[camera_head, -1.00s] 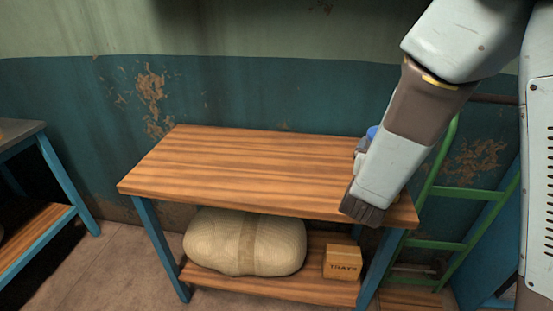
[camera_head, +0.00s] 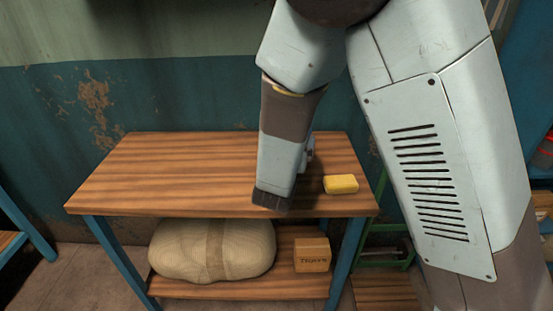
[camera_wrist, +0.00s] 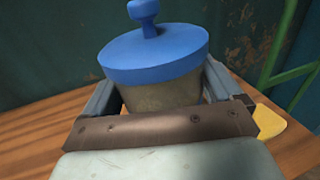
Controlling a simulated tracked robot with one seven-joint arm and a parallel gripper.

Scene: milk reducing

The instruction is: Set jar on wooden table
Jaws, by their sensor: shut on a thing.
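The jar (camera_wrist: 160,95) has a grey-brown body and a blue lid (camera_wrist: 153,53) with a knob. In the wrist view it sits between the two fingers of my gripper (camera_wrist: 160,92), which is shut on it. The jar looks upright. Its lower part is hidden behind my gripper, so I cannot tell whether its base touches the table. The wooden table (camera_head: 170,170) has a striped plank top and blue legs. In the head view my gripper is over the right half of the tabletop, and my arm hides the jar there.
A yellow block (camera_head: 341,184) lies on the tabletop just right of my gripper. The left and middle of the tabletop are clear. A beige sack (camera_head: 190,250) and a cardboard box (camera_head: 312,255) rest on the lower shelf. A green metal frame (camera_head: 385,235) stands at the right.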

